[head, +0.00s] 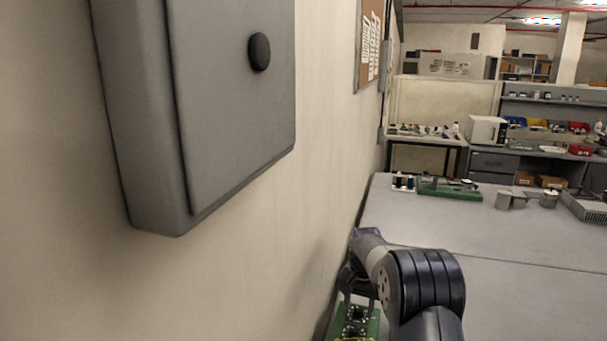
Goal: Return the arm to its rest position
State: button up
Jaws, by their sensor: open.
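My arm (425,280) rises from the bottom of the head view and bends left toward the wall. My gripper (358,296) hangs at its end, pointing down, dark and partly hidden by my own wrist. Its jaws are open, with nothing visible between them. A green circuit board (368,328) with dark round parts lies just below the gripper, cut off by the bottom edge of the picture. I cannot tell whether the fingers touch it.
A grey wall box (235,120) with a black knob hangs close on the left. A grey table (440,225) extends right. A green board (450,192), small spools (403,182) and metal parts (510,199) stand at its far end. The table's middle is clear.

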jog(key=n, duration=0.6)
notch_tip(320, 180, up, 11)
jog(key=b, duration=0.1)
dwell(0.3)
dwell(0.3)
